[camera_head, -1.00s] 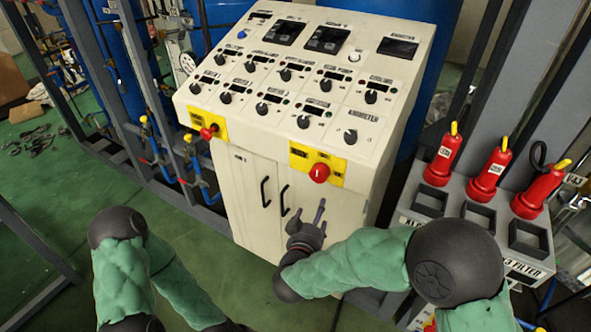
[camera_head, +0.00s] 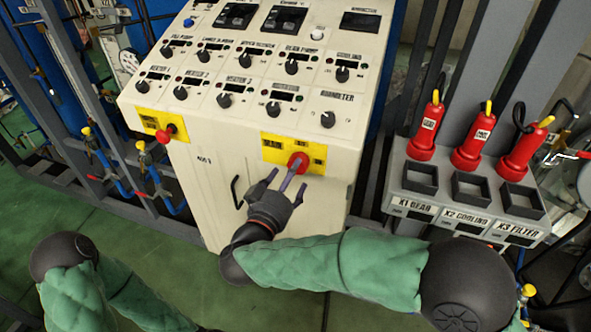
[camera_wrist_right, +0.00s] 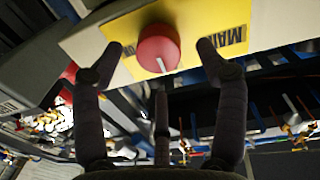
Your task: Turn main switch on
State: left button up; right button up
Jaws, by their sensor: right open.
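The main switch is a round red knob (camera_head: 298,162) on a yellow plate (camera_head: 272,148) at the lower right of the cabinet's sloped panel. In the right wrist view the red knob (camera_wrist_right: 158,48) has a white mark pointing down in the picture, and the yellow plate (camera_wrist_right: 190,30) reads "MAIN" upside down. My right gripper (camera_head: 286,182) is just in front of the knob, open and empty. In the right wrist view its two outer fingers flank the knob with gaps on both sides, and a third finger is below it. My left gripper is out of view.
Another red knob (camera_head: 166,133) sits on a yellow plate at the panel's left. Black dials (camera_head: 273,108) fill the panel above. Cabinet door handles (camera_head: 236,192) are below the panel.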

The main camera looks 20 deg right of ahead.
aim_at(296, 174)
jog(key=shift+b+x, duration=0.5)
jog(key=shift+x, duration=1.55)
jog(key=c, duration=1.1)
